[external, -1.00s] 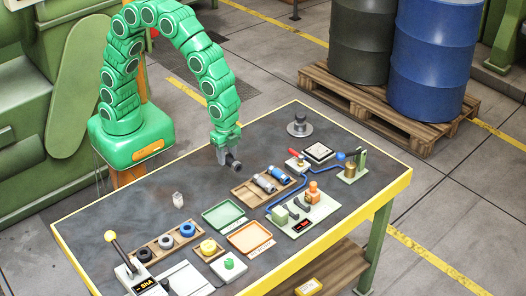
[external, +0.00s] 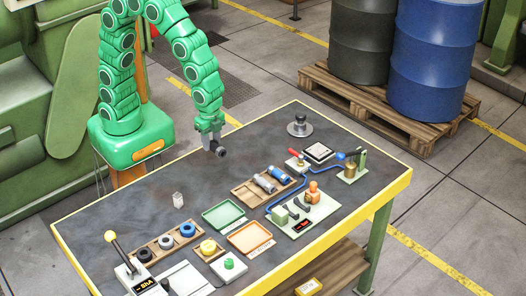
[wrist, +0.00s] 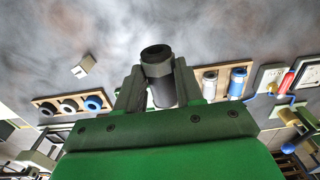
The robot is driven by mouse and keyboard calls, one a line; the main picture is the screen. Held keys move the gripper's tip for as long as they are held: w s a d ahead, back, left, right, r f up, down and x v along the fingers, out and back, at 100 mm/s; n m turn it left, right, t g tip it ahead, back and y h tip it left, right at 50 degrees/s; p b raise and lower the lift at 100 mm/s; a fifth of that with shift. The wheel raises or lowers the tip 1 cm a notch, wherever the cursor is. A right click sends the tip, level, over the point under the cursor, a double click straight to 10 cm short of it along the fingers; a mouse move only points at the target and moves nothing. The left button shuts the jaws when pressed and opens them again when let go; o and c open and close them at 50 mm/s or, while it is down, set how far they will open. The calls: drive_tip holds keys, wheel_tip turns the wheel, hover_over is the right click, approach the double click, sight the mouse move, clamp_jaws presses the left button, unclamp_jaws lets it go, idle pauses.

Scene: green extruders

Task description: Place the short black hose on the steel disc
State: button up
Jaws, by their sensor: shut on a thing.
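A short black hose (external: 221,152) is held between the fingers of my gripper (external: 213,143), above the back part of the table. In the wrist view the hose (wrist: 158,59) stands up between both fingers of my gripper (wrist: 158,78), its open end showing. The steel disc (external: 299,130) lies near the table's far corner, with a grey cylinder shape on its middle. It is to the right of my gripper and apart from it. I cannot make out the disc in the wrist view.
A wooden tray (external: 240,197) holds a grey and a blue hose. A green tray (external: 224,229), an orange tray (external: 233,238) and a rack of rings (external: 141,260) stand nearer the front. A small pale block (external: 178,200) lies at left. Table around the disc's left is clear.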

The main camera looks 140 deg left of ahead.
drive_tip(key=s+a+r+n, duration=0.2)
drive_tip(key=s+a+n, duration=0.15)
drive_tip(key=a, duration=0.75)
drive_tip(key=s+a+r+n, duration=0.3)
drive_tip(key=s+a, duration=0.1)
drive_tip(key=a, duration=0.6)
drive_tip(key=s+a+r+n, duration=0.2)
drive_tip(key=s+a+n, duration=0.15)
drive_tip(key=a, duration=0.75)
drive_tip(key=m, duration=0.1)
hover_over(300, 122)
drive_tip(key=s, duration=0.2)
drive_tip(key=shift+d+f, duration=0.15)
drive_tip(key=shift+f, duration=2.2)
drive_tip(key=shift+d+f, duration=0.1)
drive_tip(key=shift+f, duration=3.8)
drive_tip(key=shift+f, duration=0.15)
drive_tip(key=o, duration=1.1)
drive_tip(key=shift+c, duration=0.2)
